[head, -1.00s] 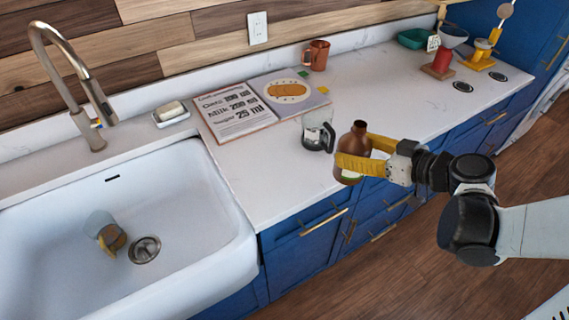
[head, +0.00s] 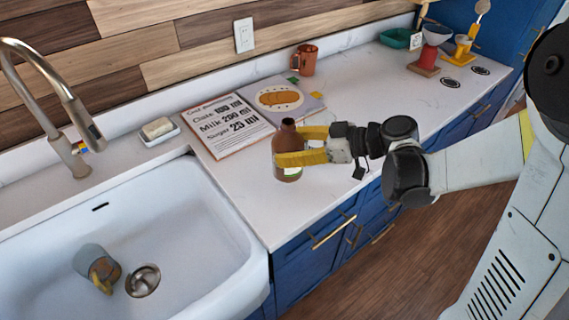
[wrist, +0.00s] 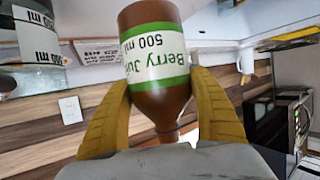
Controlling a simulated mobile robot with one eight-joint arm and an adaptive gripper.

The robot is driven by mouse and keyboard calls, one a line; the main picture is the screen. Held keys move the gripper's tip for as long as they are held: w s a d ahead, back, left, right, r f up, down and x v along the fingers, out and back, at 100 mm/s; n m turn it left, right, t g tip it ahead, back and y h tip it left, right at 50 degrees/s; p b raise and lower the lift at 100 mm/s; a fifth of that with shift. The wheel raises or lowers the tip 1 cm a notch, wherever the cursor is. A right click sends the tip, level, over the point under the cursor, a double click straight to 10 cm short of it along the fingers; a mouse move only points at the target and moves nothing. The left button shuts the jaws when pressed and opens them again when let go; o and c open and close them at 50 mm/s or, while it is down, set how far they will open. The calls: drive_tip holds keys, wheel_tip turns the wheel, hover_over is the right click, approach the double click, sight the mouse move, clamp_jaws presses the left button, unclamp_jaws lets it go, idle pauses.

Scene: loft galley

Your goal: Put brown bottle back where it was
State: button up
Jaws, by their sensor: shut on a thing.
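A brown bottle (head: 287,142) with a white and green label is upright between the yellow fingers of my gripper (head: 292,148). My gripper is shut on its body from the right, over the front part of the white counter. I cannot tell whether its base touches the counter. In the wrist view the bottle (wrist: 160,98) appears upside down, neck towards me, between both fingers (wrist: 163,84). Its label reads "Berry Jui" and 500 ml.
An open recipe book (head: 245,118) lies behind the bottle. An orange mug (head: 305,60) stands by the wall. A white sink (head: 215,225), holding a grey and brown cup (head: 97,264), is at left. A soap dish (head: 160,133) sits behind it.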

drive_tip(key=shift+w+a+f, duration=0.4)
drive_tip(key=shift+w+a, duration=0.05)
drive_tip(key=shift+f+b, duration=1.1)
drive_tip(key=shift+f, duration=0.8)
drive_tip(key=shift+f, duration=0.15)
drive_tip(key=o, duration=1.4)
drive_tip(key=shift+o, duration=0.2)
